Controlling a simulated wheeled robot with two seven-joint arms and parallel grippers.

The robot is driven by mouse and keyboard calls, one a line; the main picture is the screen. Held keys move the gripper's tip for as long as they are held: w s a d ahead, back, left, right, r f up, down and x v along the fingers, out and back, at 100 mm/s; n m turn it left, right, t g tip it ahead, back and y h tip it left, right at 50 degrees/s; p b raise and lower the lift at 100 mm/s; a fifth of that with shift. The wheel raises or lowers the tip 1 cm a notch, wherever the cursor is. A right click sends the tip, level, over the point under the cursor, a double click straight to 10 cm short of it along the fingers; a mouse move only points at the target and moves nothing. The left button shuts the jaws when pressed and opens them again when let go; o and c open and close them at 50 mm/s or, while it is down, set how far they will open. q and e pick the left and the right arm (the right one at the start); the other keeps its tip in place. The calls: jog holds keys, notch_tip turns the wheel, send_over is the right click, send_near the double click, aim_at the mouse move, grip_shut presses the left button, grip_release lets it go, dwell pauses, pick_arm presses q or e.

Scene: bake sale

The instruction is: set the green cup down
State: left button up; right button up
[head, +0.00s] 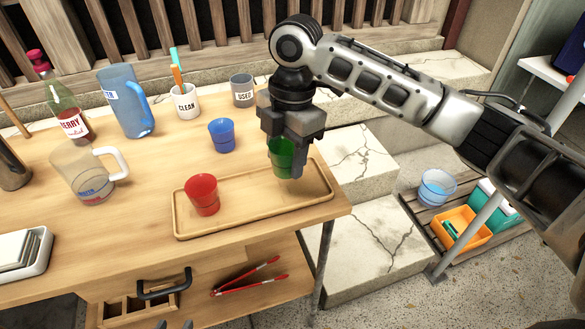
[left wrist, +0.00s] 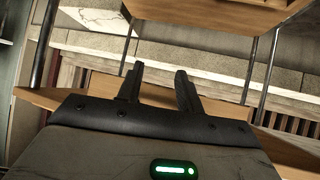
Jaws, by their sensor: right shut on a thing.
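The green cup (head: 279,158) is upright between the fingers of my right gripper (head: 284,160), which points down and is shut on it. The cup is over the right part of the wooden tray (head: 247,226); I cannot tell whether its base touches the tray. The gripper's fingers hide part of the cup. A red cup (head: 202,195) stands on the left part of the tray. My left gripper (head: 174,325) shows only its fingertips at the bottom edge of the head view. In the left wrist view it (left wrist: 158,82) is open and empty.
A blue cup (head: 222,135) stands behind the tray. The CLEAN holder (head: 186,103), USED holder (head: 242,90), blue pitcher (head: 125,100), clear pitcher (head: 90,175) and berry bottle (head: 68,110) stand further left and back. Red tongs (head: 250,277) lie on the lower shelf (head: 215,310).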

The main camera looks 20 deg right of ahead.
jog(key=shift+w+d+f, duration=0.3)
jog(key=shift+d+f, duration=0.2)
jog(key=shift+f, duration=0.2)
jog(key=shift+w+d+f, duration=0.1)
jog(key=shift+d+f, duration=0.1)
jog(key=shift+f, duration=0.85)
jog(key=shift+w+d+f, duration=0.1)
jog(key=shift+d+f, duration=0.1)
jog(key=shift+f, duration=0.8)
jog(key=shift+f, duration=0.15)
jog(key=o, duration=1)
jog(key=r, duration=0.4)
jog(key=d+r, duration=0.1)
jog(key=r, duration=0.7)
jog(key=shift+w+d+r, duration=0.15)
jog(key=shift+w, duration=0.15)
